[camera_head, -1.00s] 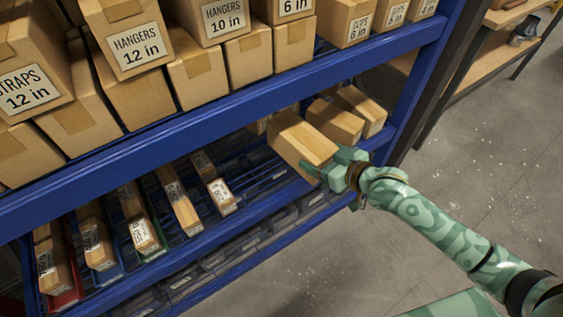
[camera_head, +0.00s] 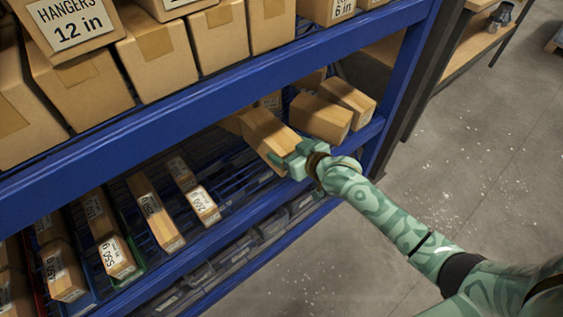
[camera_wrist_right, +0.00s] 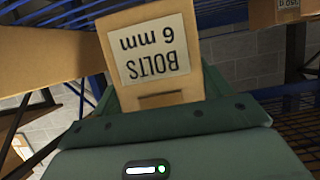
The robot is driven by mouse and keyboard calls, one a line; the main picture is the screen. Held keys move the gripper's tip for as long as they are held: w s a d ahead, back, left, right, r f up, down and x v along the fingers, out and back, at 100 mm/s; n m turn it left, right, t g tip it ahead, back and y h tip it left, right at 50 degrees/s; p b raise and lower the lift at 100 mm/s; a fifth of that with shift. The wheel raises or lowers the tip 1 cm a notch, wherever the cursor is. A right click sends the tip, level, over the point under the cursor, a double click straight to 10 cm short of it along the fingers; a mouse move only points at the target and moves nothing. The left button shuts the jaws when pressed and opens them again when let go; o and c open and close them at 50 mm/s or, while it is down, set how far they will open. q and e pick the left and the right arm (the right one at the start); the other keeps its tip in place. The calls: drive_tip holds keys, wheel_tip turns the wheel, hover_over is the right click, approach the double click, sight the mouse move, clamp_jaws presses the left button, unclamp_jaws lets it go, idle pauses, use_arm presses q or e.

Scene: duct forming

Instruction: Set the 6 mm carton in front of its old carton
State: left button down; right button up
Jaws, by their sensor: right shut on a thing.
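The 6 mm carton (camera_head: 268,136) is a long tan box on the lower rack shelf level. Its white label reads "BOLTS 6 mm" and appears upside down in the right wrist view (camera_wrist_right: 155,50). My right gripper (camera_head: 287,163) is shut on its near end. I cannot tell whether the carton rests on the shelf or hangs just above it. Behind it, partly hidden, are a carton (camera_head: 231,123) and a labelled carton (camera_head: 271,101). I cannot tell which of them is the old 6 mm carton. My left gripper is not in view.
Several labelled cartons (camera_head: 203,203) stand in lanes to the left, with bare wire deck between. A blue beam (camera_head: 200,107) and large boxes are above.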

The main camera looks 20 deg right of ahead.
drive_tip(key=shift+w+a+f, duration=0.1)
drive_tip(key=shift+a+f, duration=0.3)
drive_tip(key=shift+a, duration=0.05)
drive_tip(key=f+b, duration=0.1)
drive_tip(key=f, duration=0.1)
drive_tip(key=f+b, duration=0.1)
drive_tip(key=f, duration=0.1)
drive_tip(key=shift+a+b, duration=0.25)
drive_tip(key=shift+b, duration=0.1)
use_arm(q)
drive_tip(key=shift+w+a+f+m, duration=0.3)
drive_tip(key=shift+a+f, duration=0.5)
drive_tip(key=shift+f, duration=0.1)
use_arm(e)
drive_tip(key=shift+r, duration=0.3)
drive_tip(key=shift+f, duration=0.15)
drive_tip(key=o, duration=1.2)
drive_tip(key=shift+o, duration=0.2)
